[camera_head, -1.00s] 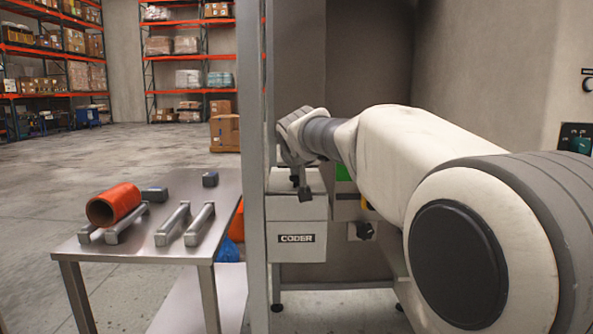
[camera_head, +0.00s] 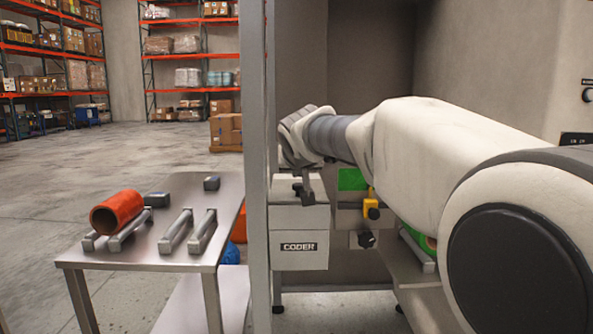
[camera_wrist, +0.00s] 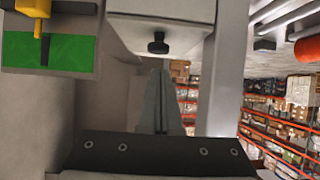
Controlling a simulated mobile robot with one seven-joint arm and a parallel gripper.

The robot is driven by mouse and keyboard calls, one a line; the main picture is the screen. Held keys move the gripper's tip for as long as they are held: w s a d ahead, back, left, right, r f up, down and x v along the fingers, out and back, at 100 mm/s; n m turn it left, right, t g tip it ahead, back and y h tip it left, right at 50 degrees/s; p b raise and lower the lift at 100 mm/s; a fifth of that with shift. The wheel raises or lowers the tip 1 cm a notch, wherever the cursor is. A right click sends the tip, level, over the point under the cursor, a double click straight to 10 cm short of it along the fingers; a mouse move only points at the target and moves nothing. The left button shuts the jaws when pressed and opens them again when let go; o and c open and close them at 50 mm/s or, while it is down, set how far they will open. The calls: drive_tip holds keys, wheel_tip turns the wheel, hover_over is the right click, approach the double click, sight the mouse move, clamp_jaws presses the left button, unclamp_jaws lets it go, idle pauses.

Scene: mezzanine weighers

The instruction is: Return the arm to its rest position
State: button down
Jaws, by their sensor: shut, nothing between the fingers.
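My gripper (camera_head: 304,198) hangs in front of the grey box marked CODER (camera_head: 298,238) in the head view. Its fingers are small there and partly merge with the box behind. In the wrist view my gripper (camera_wrist: 163,100) shows its two grey fingers side by side, shut with nothing between them. My white arm stretches from the right edge of the head view to the wrist, near the upright post, and hides part of the machine behind it.
A grey metal post (camera_head: 256,150) stands just left of my wrist. A steel table (camera_head: 235,190) at left holds an orange roll (camera_head: 118,212) and metal bars. A green panel (camera_head: 352,179) and yellow clamp (camera_head: 371,206) sit behind the arm. Shelves stand far back.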

drive_tip(key=s+d+f+g, duration=0.2)
drive_tip(key=s+d+f, duration=0.3)
drive_tip(key=s, duration=0.8)
drive_tip(key=s+d+f+g+b, duration=0.1)
drive_tip(key=s+d+f+g, duration=0.15)
drive_tip(key=s+f, duration=0.75)
drive_tip(key=s+d+f+g, duration=0.2)
drive_tip(key=s+d+f, duration=0.25)
drive_tip(key=s, duration=1.05)
wheel_tip(320, 180, up, 23)
drive_tip(key=p, duration=2.3)
drive_tip(key=shift+r+p, duration=0.2)
drive_tip(key=shift+p, duration=0.2)
drive_tip(key=shift+d, duration=0.1)
